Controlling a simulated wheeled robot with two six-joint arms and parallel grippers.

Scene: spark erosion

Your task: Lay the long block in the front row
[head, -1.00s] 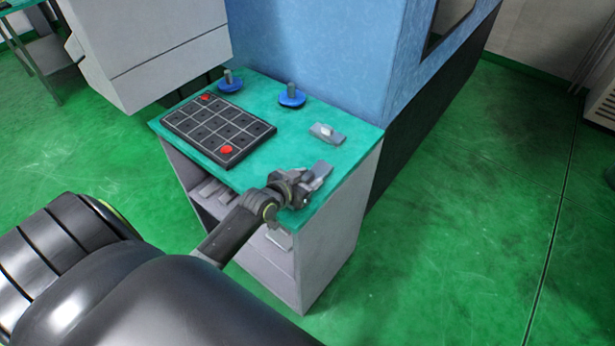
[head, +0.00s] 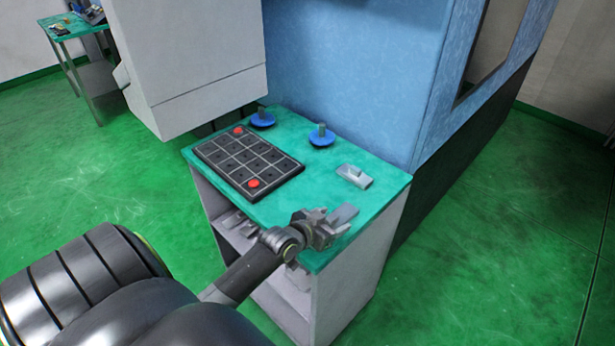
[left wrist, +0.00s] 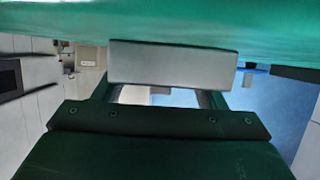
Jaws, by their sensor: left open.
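The long block (head: 343,214) is plain grey and lies at the near right corner of the teal cabinet top (head: 320,254). In the left wrist view the block (left wrist: 172,64) spans the space in front of the jaws, close to the teal surface. My left gripper (head: 328,230) is at the block's near side, with its jaws open; whether they touch the block I cannot tell. The black gridded tray (head: 207,150) lies flat at the left of the top, with a red disc (head: 238,131) at its far edge and another (head: 253,183) near its front corner. My right gripper is out of view.
Two blue discs with grey pegs, one (head: 263,122) and another (head: 322,139), stand behind the tray. A smaller grey piece (head: 354,177) with a raised part lies behind the block. A blue machine wall (head: 355,80) rises behind the cabinet. The teal top between tray and block is clear.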

